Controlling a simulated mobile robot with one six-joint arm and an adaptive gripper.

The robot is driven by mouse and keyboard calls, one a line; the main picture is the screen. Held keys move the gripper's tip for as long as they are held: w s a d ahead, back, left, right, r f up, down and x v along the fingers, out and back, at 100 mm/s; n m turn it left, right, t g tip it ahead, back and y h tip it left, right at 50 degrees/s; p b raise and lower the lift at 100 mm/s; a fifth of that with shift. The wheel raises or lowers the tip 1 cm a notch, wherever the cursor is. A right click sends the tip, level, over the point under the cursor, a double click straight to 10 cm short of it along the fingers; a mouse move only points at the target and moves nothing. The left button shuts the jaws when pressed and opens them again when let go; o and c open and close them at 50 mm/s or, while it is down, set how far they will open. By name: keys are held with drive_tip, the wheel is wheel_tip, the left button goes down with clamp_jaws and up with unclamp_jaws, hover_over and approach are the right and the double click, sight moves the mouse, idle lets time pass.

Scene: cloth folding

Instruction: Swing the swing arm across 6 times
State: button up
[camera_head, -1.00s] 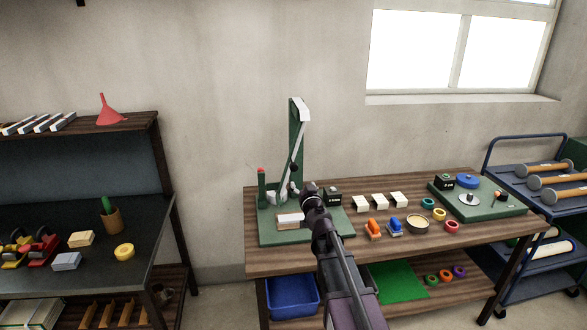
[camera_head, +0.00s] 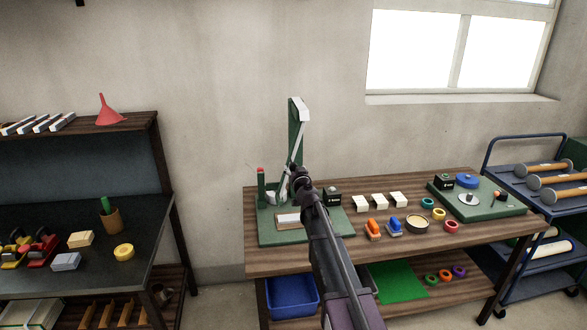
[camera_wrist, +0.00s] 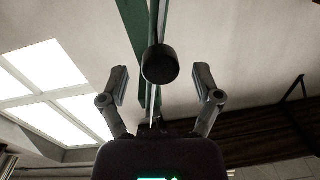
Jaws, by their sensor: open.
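The swing arm (camera_head: 299,143) is a thin pale rod hanging from the white top of a green post (camera_head: 293,119) on a green base (camera_head: 291,238). It leans slightly, its lower end to the left. In the wrist view a round black knob (camera_wrist: 160,64) sits on the rod (camera_wrist: 153,30), between and just beyond the two fingers. My gripper (camera_wrist: 160,86) is open, one finger on each side, and neither finger touches the knob. In the head view my gripper (camera_head: 298,172) is in front of the rod and hides the knob.
A short green post with a red top (camera_head: 261,185) stands left of the rod. A small black box (camera_head: 333,196) is on the right, near my arm.

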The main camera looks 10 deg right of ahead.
drive_tip(key=shift+w, duration=0.85)
clamp_jaws()
